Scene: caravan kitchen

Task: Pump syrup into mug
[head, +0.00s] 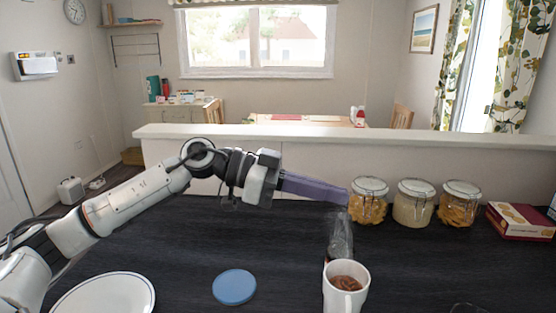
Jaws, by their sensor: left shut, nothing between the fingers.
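The white mug (337,302) stands upright on the dark worktop near the bottom edge, with brown contents showing inside. A clear bottle (341,238), which seems to be the syrup bottle, stands right behind it; the mug hides its lower part. My left gripper (343,193) reaches in from the left with its purplish fingers shut and empty. Its fingertips are over the top of the bottle. The pump head is hidden or too small to make out, so I cannot tell whether the fingers touch it. My right gripper is not in view.
Several lidded glass jars (413,204) stand behind and right of the bottle, beside a red box (520,221). A blue disc (234,287) and a white plate (106,296) lie left of the mug. A raised white ledge (400,138) borders the back. The worktop right of the mug is mostly clear.

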